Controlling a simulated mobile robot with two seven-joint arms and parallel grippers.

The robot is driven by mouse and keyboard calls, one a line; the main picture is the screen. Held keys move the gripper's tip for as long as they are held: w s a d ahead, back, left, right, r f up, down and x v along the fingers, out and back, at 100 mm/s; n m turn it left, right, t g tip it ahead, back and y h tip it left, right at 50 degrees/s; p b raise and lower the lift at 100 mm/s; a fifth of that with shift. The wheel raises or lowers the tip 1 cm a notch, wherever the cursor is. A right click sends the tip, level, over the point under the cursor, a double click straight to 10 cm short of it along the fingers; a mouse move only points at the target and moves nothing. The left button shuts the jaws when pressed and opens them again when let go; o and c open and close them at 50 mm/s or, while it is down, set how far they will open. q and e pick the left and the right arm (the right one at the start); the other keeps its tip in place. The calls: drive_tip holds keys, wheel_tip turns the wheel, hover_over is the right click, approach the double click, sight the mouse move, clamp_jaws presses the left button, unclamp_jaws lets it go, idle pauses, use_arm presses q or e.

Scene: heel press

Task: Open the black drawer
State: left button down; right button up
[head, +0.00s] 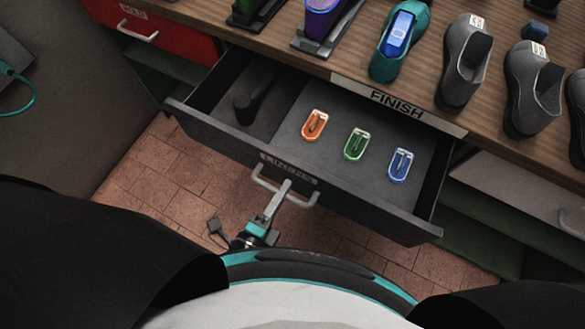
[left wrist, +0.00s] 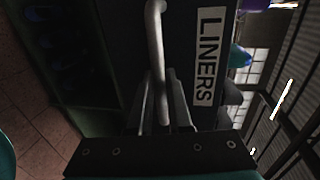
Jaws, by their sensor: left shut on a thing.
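The black drawer (head: 225,143) is pulled out from under the wooden bench, and its inside shows. Its front carries a "LINERS" label, which also shows in the left wrist view (left wrist: 208,57). My left gripper (head: 283,188) is shut on the drawer's metal handle (head: 308,203). In the left wrist view the fingers (left wrist: 165,105) are on either side of the handle bar (left wrist: 153,50). Inside the drawer lie an orange clip-like piece (head: 314,125), a green one (head: 357,144) and a blue one (head: 400,165). A dark tool (head: 254,98) lies in the left compartment. My right gripper is not in view.
The bench top (head: 420,50) holds several grey shoe-like forms (head: 466,65) and a teal one with a blue piece (head: 393,45). A "FINISH" strip (head: 398,103) runs along its edge. A red drawer (head: 150,25) is at the left. Brick-coloured floor (head: 150,175) lies below.

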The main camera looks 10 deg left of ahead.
use_arm(q)
drive_tip(key=shift+s+a, duration=0.25)
drive_tip(key=shift+s, duration=0.45)
drive_tip(key=c, duration=0.8)
unclamp_jaws()
drive_tip(key=shift+c, duration=0.2)
drive_tip(key=shift+s, duration=0.1)
drive_tip(key=v, duration=1.5)
drive_tip(key=shift+p, duration=0.45)
